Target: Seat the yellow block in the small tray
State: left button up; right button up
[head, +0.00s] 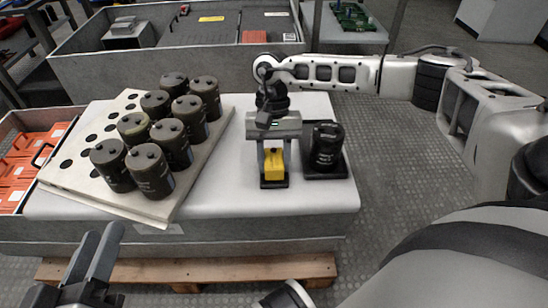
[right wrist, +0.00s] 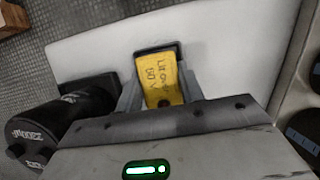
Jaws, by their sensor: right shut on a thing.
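The yellow block (head: 274,166) is between the fingers of my right gripper (head: 274,160), which is shut on it. In the right wrist view the block (right wrist: 163,82) shows handwriting on its face. The small dark tray (head: 274,185) lies on the white table directly under the block. Its dark rim shows around the block's far end in the right wrist view (right wrist: 154,47). Whether the block touches the tray floor is hidden. My left gripper (head: 104,232) is at the lower left, its fingers apart and empty, away from the tray.
A black capacitor (head: 327,141) stands on a dark tray (head: 337,173) just right of the small tray. Several capacitors (head: 172,142) stand on a holed board (head: 68,172) at the left. The table front (head: 250,205) is clear.

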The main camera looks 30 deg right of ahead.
pick_arm(q)
jog(key=shift+f+g+b, duration=0.3)
jog(key=shift+f, duration=0.8)
pick_arm(e)
jog(key=shift+f, duration=0.3)
jog(key=o, duration=1.2)
jog(key=shift+f, duration=0.1)
jog(key=p+v, duration=0.2)
jog(key=v, duration=0.4)
jog(key=shift+r, duration=0.3)
pick_arm(q)
jog(key=r+p, duration=0.1)
jog(key=r+y+p, duration=0.1)
jog(key=shift+a+m+p, duration=0.3)
jog(key=shift+m+p, duration=0.1)
pick_arm(e)
jog(key=v, duration=0.9)
jog(key=shift+r, duration=0.4)
